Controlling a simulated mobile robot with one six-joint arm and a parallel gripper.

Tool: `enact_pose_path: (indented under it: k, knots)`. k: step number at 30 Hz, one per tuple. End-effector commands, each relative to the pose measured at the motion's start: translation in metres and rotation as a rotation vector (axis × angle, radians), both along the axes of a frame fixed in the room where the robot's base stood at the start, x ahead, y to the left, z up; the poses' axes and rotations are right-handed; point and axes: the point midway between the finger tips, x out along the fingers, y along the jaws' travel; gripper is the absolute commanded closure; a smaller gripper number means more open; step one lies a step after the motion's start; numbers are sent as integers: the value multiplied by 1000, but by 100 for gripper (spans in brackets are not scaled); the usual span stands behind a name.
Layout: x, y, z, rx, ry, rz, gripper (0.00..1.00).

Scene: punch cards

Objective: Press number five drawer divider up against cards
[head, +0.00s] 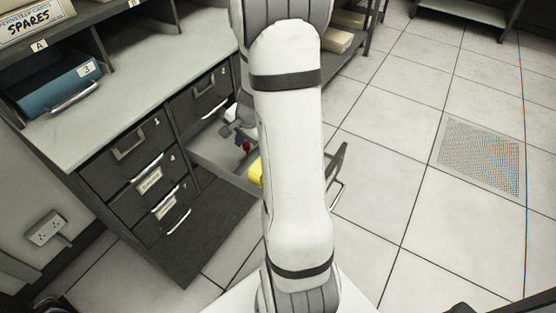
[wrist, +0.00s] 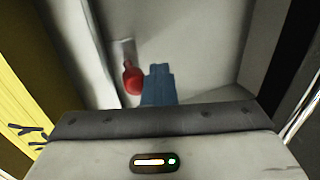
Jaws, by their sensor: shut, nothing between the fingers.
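An open drawer (head: 225,165) stands pulled out of the grey cabinet; its number is not readable. Inside it is a red knob (head: 246,146) on a short metal strip; it also shows in the wrist view (wrist: 132,80). I cannot tell for sure which plate is the divider. A yellow block (head: 256,173), perhaps the cards, is partly hidden by my arm and shows at the left edge of the wrist view (wrist: 22,105). My gripper (wrist: 158,83) is shut and empty, its blue fingertips just right of the red knob. Whether they touch is unclear.
Closed drawers (head: 140,165) with metal handles sit left of the open one. A blue tray (head: 60,90) lies on the shelf above. The tiled floor (head: 400,180) to the right is clear. My arm hides much of the open drawer.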

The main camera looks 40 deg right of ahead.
Motion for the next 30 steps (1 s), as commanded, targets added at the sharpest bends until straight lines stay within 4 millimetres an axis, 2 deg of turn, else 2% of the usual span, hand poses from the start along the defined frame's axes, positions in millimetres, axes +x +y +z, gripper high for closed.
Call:
enact_pose_path:
  k: [1,30]
  knots:
    - [-8,1,-10,6,16,1,100]
    - [-49,-14,-10,7,17,0,100]
